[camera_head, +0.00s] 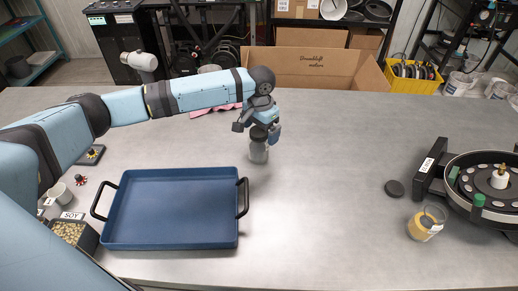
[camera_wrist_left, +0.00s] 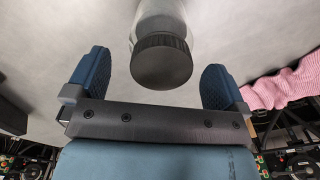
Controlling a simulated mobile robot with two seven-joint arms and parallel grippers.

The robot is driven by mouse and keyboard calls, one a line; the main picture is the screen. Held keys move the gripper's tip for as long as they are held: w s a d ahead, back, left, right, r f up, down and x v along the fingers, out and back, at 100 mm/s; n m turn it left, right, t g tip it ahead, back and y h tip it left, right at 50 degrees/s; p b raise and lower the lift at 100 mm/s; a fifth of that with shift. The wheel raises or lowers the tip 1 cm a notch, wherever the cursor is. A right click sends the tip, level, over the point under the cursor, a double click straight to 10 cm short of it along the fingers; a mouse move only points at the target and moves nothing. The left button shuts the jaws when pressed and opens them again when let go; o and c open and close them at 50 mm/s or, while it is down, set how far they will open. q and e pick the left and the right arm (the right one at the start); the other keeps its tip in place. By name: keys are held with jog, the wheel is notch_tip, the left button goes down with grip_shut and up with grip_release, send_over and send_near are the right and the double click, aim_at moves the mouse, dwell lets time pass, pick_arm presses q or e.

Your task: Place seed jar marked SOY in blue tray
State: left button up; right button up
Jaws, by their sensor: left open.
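A clear jar with a dark lid (camera_head: 258,152) stands upright on the table, right of the blue tray's far corner. No label on it is readable. My left gripper (camera_head: 259,128) is above it with its fingers open, at lid height. In the left wrist view the dark ribbed lid (camera_wrist_left: 161,62) lies between the two blue finger pads (camera_wrist_left: 157,80), with gaps on both sides. The blue tray (camera_head: 170,243) with two black handles is empty at the front left. My right gripper is not in view.
A bin of seeds (camera_head: 72,233) with a SOY card stands left of the tray. An open cup of yellow seeds (camera_head: 427,223), a loose dark lid (camera_head: 394,188) and the round seed meter (camera_head: 490,180) are at right. A cardboard box (camera_head: 313,68) stands behind. The table's middle is clear.

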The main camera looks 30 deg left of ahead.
pick_arm(q)
jog(key=shift+f, duration=1.6)
jog(key=shift+s, duration=0.1)
jog(key=shift+c, duration=0.5)
jog(key=shift+r, duration=0.1)
jog(key=c, duration=1.5)
